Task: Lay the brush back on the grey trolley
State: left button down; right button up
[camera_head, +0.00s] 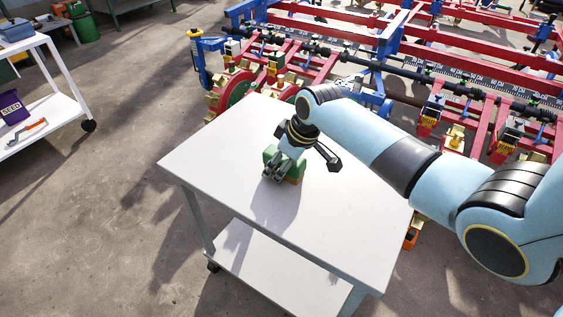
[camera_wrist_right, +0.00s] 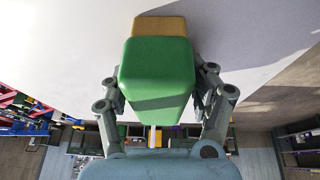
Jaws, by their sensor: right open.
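The brush is a green block with a yellow-brown part; in the head view it shows on the pale grey trolley top (camera_head: 335,215), partly behind my right gripper (camera_head: 279,171). In the right wrist view the brush (camera_wrist_right: 157,65) lies between the fingers of my right gripper (camera_wrist_right: 159,95), green side toward the camera and the yellow-brown part beyond. The fingers stand on both sides of it and are open; I cannot tell whether they touch it. The brush appears to rest on the trolley top, though its underside is hidden. My left gripper is not in view.
A red and blue planter machine (camera_head: 390,50) stands just behind the trolley. A second white trolley (camera_head: 55,108) at the left holds a purple seed bin (camera_head: 12,107) and an orange-handled tool (camera_head: 27,132). The near part of the grey trolley top is clear.

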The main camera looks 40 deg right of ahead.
jog(key=p+v, duration=0.3)
jog(key=v, duration=0.8)
jog(key=shift+d+r, duration=0.1)
jog(key=shift+r, duration=0.1)
jog(key=shift+s+r, duration=0.25)
jog(key=shift+r, duration=0.3)
jog(key=shift+f, duration=0.1)
